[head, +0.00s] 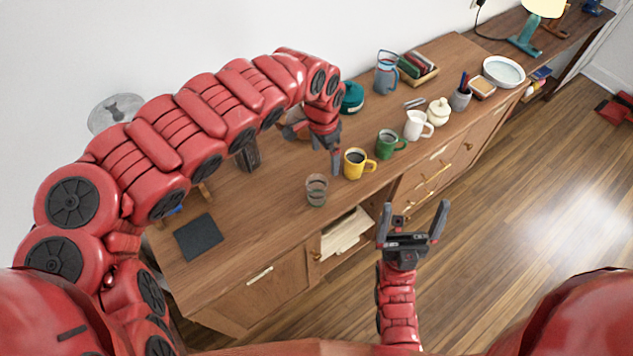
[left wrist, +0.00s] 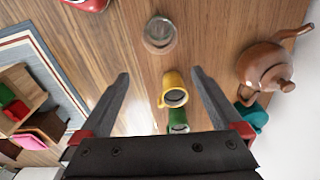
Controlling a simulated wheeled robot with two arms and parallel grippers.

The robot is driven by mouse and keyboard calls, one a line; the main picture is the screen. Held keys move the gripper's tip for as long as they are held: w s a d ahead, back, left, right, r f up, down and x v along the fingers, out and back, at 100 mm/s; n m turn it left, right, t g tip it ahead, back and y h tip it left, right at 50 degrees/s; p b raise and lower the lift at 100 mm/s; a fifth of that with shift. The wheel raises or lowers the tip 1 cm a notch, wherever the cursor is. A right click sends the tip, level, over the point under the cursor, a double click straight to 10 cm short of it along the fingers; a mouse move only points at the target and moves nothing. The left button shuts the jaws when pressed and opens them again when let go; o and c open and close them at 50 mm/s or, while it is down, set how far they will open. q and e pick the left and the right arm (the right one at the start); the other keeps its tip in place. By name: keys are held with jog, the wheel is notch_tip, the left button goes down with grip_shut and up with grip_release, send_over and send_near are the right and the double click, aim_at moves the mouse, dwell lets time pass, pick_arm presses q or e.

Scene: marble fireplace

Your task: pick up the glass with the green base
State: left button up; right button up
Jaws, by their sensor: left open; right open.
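A clear glass (head: 317,190) stands upright on the wooden cabinet near its front edge; it also shows at the top of the left wrist view (left wrist: 159,34). I cannot make out a green base on it. My left gripper (head: 314,147) is open and empty, above the cabinet just behind the glass. In the left wrist view the open jaws (left wrist: 160,75) point towards the glass and the yellow mug (left wrist: 174,88), with nothing between them. My right gripper (head: 413,215) is open and empty, in front of the cabinet, over the floor side.
The yellow mug (head: 354,164) stands right of the glass, then a green mug (head: 388,145) and a white mug (head: 416,126). A brown teapot (left wrist: 266,62) shows in the left wrist view. A dark mat (head: 198,237) lies left; the top between it and the glass is clear.

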pick_arm(q)
jog(key=a, duration=0.2)
jog(key=b, duration=0.5)
send_near(319, 182)
jog(key=s, duration=0.2)
jog(key=shift+y, duration=0.3)
jog(key=f+p, duration=0.1)
jog(key=f, duration=0.2)
jog(key=f+p, duration=0.1)
jog(key=f, duration=0.1)
jog(key=shift+s+d+f, duration=0.2)
jog(key=shift+f, duration=0.2)
jog(key=shift+a+f, duration=0.1)
jog(key=shift+f, duration=0.35)
notch_tip(319, 182, down, 4)
jog(key=shift+r+p, duration=0.15)
jog(key=shift+p, duration=0.65)
jog(key=shift+a+f, duration=0.2)
jog(key=shift+f, duration=0.6)
jog(key=shift+w, duration=0.1)
jog(key=c, duration=1.5)
